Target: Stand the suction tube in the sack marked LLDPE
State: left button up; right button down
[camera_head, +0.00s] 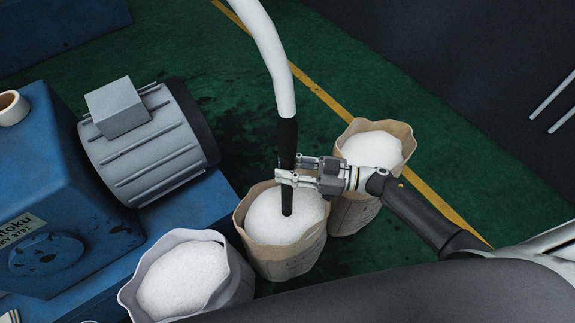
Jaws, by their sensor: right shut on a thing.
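The suction tube (288,136) has a black lower pipe and a white hose (270,45) rising out at the top. My right gripper (287,172) is shut on the black pipe. The pipe is nearly upright, and its lower end meets the white granules inside the middle sack (292,262). I cannot tell how deep the tip is. A brown sack (350,213) stands behind to the right, and a whitish sack (240,280) stands in front to the left. No LLDPE marking is readable on any sack. My left gripper is not in view.
A blue machine (40,180) with a grey motor (150,140) stands on the left, close to the sacks. A yellow line (435,205) crosses the dark green floor (385,80). Two pale rods (553,95) show at the right edge.

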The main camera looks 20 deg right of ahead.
aim_at(288, 186)
notch_tip(288, 186, down, 8)
jog(key=b, duration=0.5)
jog(key=shift+r, duration=0.15)
dwell(0.5)
jog(key=c, duration=1.1)
grip_release()
jog(key=shift+f, duration=0.2)
jog(key=v, duration=1.2)
jog(key=shift+r, duration=0.2)
